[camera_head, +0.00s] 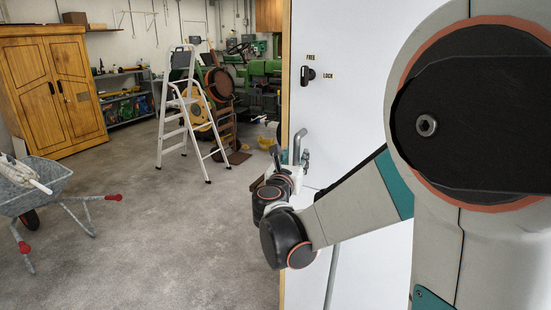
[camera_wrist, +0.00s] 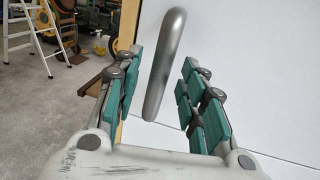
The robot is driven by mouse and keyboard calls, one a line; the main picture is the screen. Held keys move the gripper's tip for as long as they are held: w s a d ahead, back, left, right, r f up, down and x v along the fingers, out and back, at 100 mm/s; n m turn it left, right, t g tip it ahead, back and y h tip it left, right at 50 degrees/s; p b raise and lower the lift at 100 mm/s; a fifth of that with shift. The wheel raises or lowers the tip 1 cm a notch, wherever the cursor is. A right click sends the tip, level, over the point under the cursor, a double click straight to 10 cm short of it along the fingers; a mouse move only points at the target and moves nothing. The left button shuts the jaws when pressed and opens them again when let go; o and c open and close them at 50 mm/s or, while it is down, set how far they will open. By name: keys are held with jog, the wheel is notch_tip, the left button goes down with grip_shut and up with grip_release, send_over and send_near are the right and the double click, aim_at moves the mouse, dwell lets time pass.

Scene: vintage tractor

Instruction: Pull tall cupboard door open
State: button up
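A tall white door panel (camera_head: 345,110) fills the middle right of the head view, with a light wooden edge on its left. It looks shut or nearly so; I cannot tell which. A silver bar handle (camera_head: 298,146) stands out near that edge. In the wrist view the handle (camera_wrist: 166,62) rises between the two teal-padded fingers of my gripper (camera_wrist: 162,66), with a gap on both sides. My gripper is open and not closed on the handle. In the head view my wrist hides part of the handle area.
A dark latch knob (camera_head: 307,76) marked FREE and LOCK sits above the handle. A stepladder (camera_head: 187,115), a wheelbarrow (camera_head: 35,190) and a wooden wardrobe (camera_head: 50,90) stand to the left. The grey floor (camera_head: 170,235) left of the panel is mostly clear.

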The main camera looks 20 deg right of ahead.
jog(key=shift+x, duration=1.4)
jog(key=shift+c, duration=0.3)
grip_shut()
jog(key=shift+s+a, duration=0.1)
jog(key=shift+s, duration=0.05)
